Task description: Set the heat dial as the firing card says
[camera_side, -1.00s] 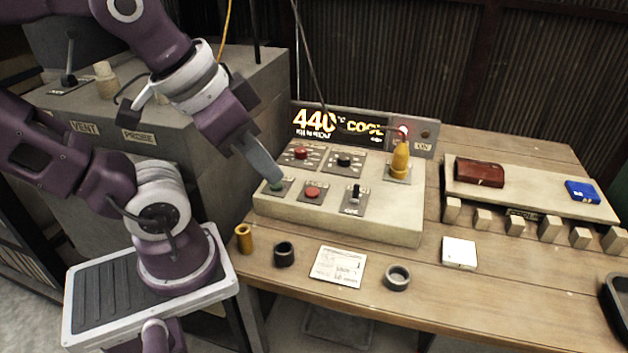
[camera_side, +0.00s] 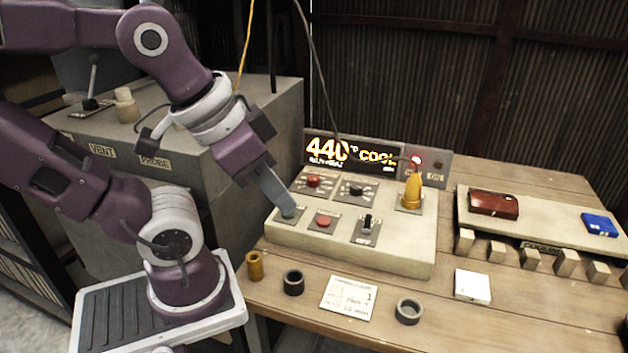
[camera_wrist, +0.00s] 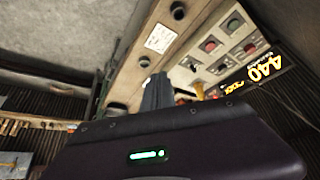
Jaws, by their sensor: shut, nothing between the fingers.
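The control panel (camera_side: 350,252) on the bench carries a red-capped dial (camera_side: 313,181) and a black dial (camera_side: 356,190); their labels and settings are too small to read. The firing card (camera_side: 348,297) lies flat in front of the panel; most of its print is unreadable. It also shows in the wrist view (camera_wrist: 160,38). My gripper (camera_side: 290,210) is shut and empty, pointing down at the green button (camera_side: 287,215) on the panel's front left. Its tip partly covers that button; I cannot tell whether it touches. The gripper (camera_wrist: 158,80) also shows in the wrist view.
The lit display (camera_side: 350,152) reads 440 °C and COOL. Rings (camera_side: 408,311) lie along the bench front. A shelf (camera_side: 540,228) holds red and blue items.

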